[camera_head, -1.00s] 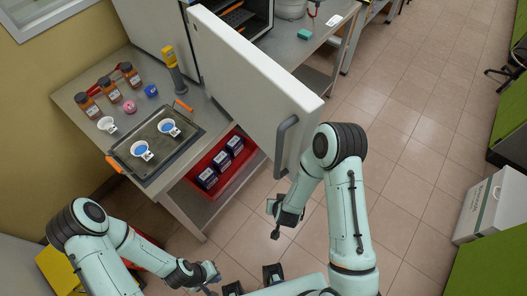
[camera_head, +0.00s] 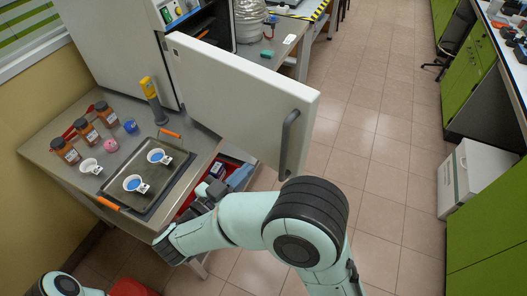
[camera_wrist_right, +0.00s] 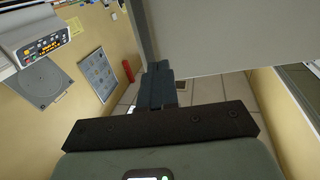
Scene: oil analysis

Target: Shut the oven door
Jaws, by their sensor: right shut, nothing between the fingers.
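The oven door (camera_head: 235,90) is a large white panel standing wide open, with a grey bar handle (camera_head: 288,140) near its free edge. The oven's dark inside (camera_head: 212,22) shows beyond it.
A metal table (camera_head: 50,140) holds a tray (camera_head: 152,200) with two blue-filled cups, several brown bottles (camera_head: 88,131) and a yellow-topped device (camera_head: 152,98). A red bin (camera_head: 188,208) sits on the shelf below. The tiled floor (camera_head: 370,150) right of the door is clear.

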